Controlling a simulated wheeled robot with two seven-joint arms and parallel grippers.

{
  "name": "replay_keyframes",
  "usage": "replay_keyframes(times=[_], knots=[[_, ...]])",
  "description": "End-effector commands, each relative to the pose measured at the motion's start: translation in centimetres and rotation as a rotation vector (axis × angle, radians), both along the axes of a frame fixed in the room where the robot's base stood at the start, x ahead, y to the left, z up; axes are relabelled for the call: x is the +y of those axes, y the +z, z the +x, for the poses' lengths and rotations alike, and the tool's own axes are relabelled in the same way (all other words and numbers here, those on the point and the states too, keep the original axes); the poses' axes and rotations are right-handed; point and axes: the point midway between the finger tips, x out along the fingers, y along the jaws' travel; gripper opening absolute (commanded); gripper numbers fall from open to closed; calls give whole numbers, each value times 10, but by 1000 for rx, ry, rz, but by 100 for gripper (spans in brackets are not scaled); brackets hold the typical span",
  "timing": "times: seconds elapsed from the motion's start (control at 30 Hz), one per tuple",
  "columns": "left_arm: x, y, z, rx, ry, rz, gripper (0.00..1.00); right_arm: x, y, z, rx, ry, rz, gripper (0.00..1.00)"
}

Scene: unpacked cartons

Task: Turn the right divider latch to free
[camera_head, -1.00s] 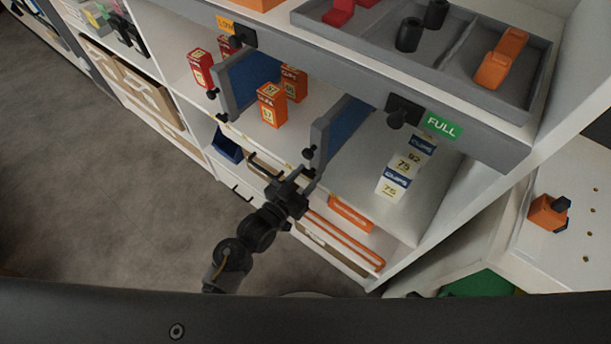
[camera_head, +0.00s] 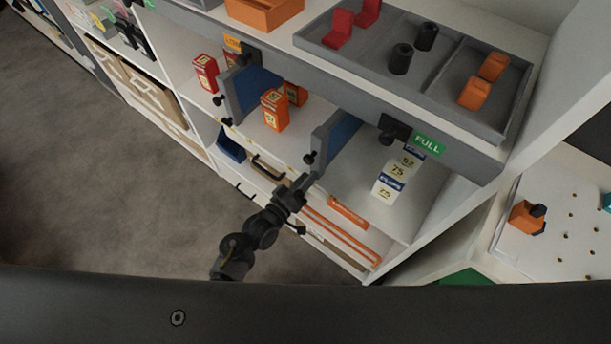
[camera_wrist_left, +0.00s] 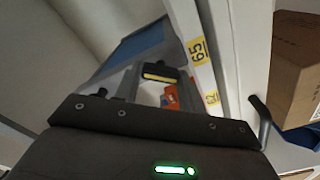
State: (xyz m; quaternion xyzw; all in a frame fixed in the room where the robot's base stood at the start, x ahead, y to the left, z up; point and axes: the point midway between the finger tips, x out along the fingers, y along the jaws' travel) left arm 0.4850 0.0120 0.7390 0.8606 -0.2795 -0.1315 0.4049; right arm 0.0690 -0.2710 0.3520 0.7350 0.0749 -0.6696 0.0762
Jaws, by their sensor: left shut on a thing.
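The right divider (camera_head: 334,138) is a blue panel with a grey front post, standing upright on the shelf. A black knob (camera_head: 309,158) sticks out of its post. My left gripper (camera_head: 306,181) is at the foot of this post, at the shelf's front edge. In the left wrist view its fingers (camera_wrist_left: 157,85) are shut on a dark latch with a yellow stripe (camera_wrist_left: 158,76), in front of the blue panel (camera_wrist_left: 140,40). In the head view the gripper mostly hides the latch. My right gripper is in neither view.
The left divider (camera_head: 250,88) stands further left, with orange boxes (camera_head: 275,110) between the two. A green FULL sign (camera_head: 428,144) hangs on the rail above. A drawer handle (camera_head: 268,168) sticks out below the shelf.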

Motion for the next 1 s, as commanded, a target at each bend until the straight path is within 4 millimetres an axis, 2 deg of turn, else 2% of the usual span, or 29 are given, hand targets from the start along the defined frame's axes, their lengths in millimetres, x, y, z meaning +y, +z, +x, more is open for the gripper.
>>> replay_keyframes(times=[0.1, 0.5, 1.0], knots=[[0, 2, 0, 66, 1, -88, 17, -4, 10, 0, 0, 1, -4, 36], [1, 0, 1, 271, 1, -373, 17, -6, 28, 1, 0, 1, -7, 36], [1, -2, 1, 404, 0, -557, 17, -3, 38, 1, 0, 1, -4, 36]])
